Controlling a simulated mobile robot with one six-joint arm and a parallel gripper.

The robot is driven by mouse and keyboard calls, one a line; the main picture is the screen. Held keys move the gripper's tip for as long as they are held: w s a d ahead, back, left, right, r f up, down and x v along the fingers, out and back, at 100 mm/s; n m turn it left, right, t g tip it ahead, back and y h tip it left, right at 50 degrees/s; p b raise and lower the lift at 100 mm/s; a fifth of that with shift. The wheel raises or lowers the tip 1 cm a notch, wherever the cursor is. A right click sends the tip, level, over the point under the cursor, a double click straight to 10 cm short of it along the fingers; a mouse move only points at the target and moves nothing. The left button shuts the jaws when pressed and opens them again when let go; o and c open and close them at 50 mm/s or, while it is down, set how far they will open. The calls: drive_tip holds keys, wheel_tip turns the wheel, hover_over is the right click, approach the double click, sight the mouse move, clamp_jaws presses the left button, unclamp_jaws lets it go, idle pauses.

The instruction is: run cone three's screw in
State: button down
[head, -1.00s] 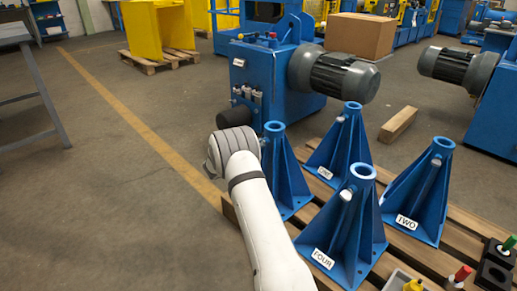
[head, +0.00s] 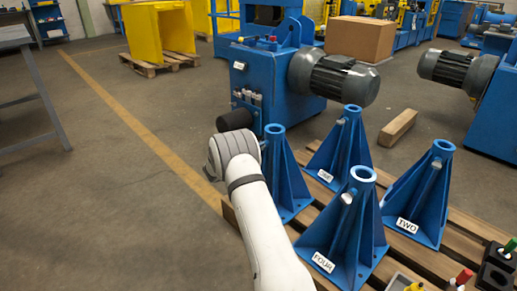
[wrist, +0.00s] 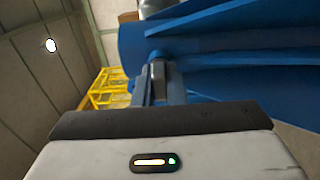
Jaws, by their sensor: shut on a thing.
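Several blue ribbed cones stand on a wooden pallet. The left one (head: 286,178), partly behind my arm, shows no readable sign. Cone four (head: 345,232) is in front, cone two (head: 420,196) at the right, and another signed cone (head: 341,145) behind. In the head view my gripper is hidden behind my white arm, beside the left cone. In the wrist view my gripper (wrist: 163,90) is shut on a small grey screw (wrist: 157,72) at the side of a blue cone (wrist: 235,45). The screw's far end meets the cone; its depth cannot be told.
A blue machine (head: 265,75) with a grey motor (head: 334,77) stands close behind the cones. A wooden block (head: 397,126) lies on the floor behind the pallet (head: 440,262). Dark holders with coloured-handled tools (head: 495,268) are at the front right. The floor at left is clear.

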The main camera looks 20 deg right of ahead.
drive_tip(key=shift+a+f, duration=0.1)
drive_tip(key=shift+a, duration=0.05)
drive_tip(key=c, duration=1.5)
unclamp_jaws()
drive_tip(key=p+v, duration=0.3)
drive_tip(key=v, duration=0.4)
drive_tip(key=shift+s+a, duration=0.1)
drive_tip(key=shift+a, duration=0.2)
